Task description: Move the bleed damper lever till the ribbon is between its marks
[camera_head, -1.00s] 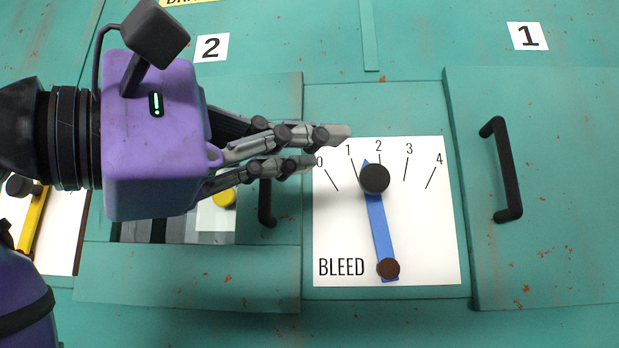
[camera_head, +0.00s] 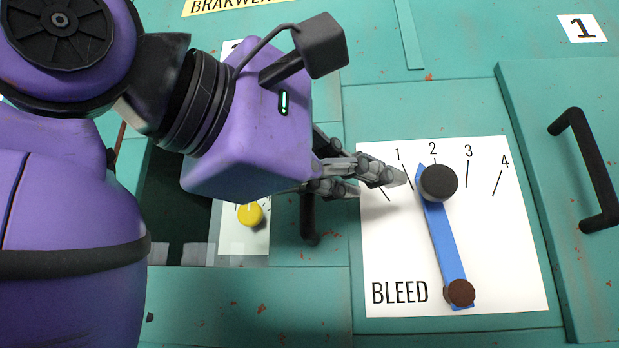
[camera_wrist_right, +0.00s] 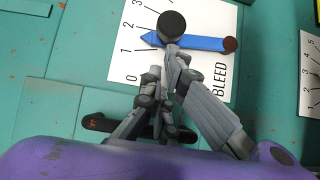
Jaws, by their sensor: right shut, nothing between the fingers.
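The bleed damper lever (camera_head: 442,235) is a blue pointer with a black knob (camera_head: 439,183) and a brown pivot at its lower end. Its tip lies between marks 1 and 2 on the white BLEED scale (camera_head: 500,255). My right gripper (camera_head: 382,182) is shut and empty, its fingertips over the scale's upper left, left of the knob. The right wrist view shows the lever (camera_wrist_right: 195,42) and the fingertips of my gripper (camera_wrist_right: 163,62) close by the knob; I cannot tell if they touch. I see no ribbon. My left gripper is out of view.
A black handle (camera_head: 308,218) is left of the scale, partly behind my gripper. Another handle (camera_head: 585,170) is on the raised door at right. A yellow knob (camera_head: 250,214) sits on a white plate at left. Another numbered scale (camera_wrist_right: 311,75) shows in the right wrist view.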

